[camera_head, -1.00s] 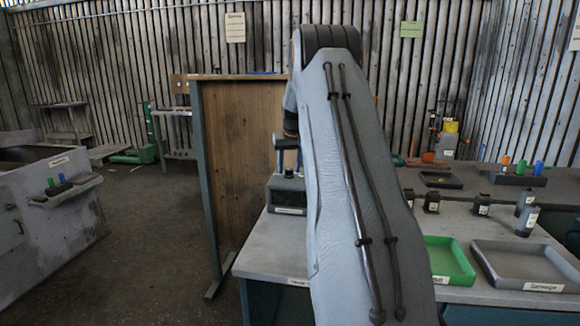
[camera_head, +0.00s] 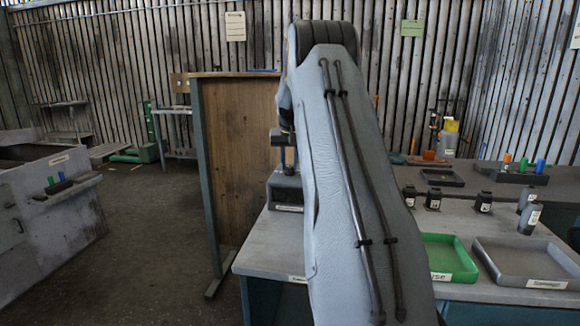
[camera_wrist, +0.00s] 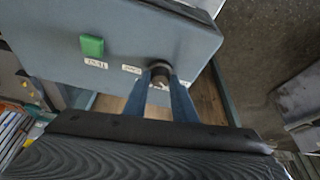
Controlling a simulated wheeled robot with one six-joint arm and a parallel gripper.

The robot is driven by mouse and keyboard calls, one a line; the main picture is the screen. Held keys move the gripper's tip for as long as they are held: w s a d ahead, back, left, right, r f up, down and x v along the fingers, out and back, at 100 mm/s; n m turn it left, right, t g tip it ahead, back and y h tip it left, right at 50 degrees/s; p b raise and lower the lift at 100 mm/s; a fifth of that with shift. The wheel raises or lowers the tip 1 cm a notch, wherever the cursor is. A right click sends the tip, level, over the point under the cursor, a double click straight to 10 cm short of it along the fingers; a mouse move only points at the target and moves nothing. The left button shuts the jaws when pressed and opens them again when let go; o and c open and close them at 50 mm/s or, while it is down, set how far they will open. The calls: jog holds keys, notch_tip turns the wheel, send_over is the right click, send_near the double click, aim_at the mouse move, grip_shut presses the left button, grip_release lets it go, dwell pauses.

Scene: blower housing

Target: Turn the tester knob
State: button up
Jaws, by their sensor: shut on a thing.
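The tester is a grey box that fills the upper part of the wrist view (camera_wrist: 150,38). It has a green button (camera_wrist: 92,46) and small white labels on its face. The round dark knob (camera_wrist: 159,68) sits to the right of the button. My gripper (camera_wrist: 160,76) has its two blue-grey fingers on either side of the knob and is shut on it. In the head view the tester (camera_head: 285,191) stands at the bench's left end, partly hidden by my arm. My gripper (camera_head: 283,142) shows just above it, and the knob cannot be made out there.
A green tray (camera_head: 450,262) and a grey tray (camera_head: 535,265) lie at the bench's front right. Several small dark parts, a grey cylinder (camera_head: 529,218) and a dark rack with coloured pieces (camera_head: 520,175) stand behind. A wooden panel (camera_head: 240,150) rises left of the tester.

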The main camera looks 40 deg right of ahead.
jog(key=m+b, duration=0.1)
jog(key=m+h+b, duration=0.1)
jog(key=m, duration=0.1)
jog(key=shift+w+a+f+g, duration=0.1)
jog(key=shift+w+a+g, duration=0.1)
jog(key=shift+g, duration=0.2)
jog(key=shift+w+m+g+h+b, duration=0.1)
jog(key=shift+m+g+h+b, duration=0.3)
jog(key=shift+m+b, duration=0.85)
jog(key=shift+m+p, duration=0.35)
jog(key=shift+m, duration=0.1)
jog(key=o, duration=1)
jog(key=shift+b+v, duration=0.75)
jog(key=shift+v, duration=3.25)
jog(key=shift+w+d, duration=0.1)
jog(key=shift+w, duration=0.05)
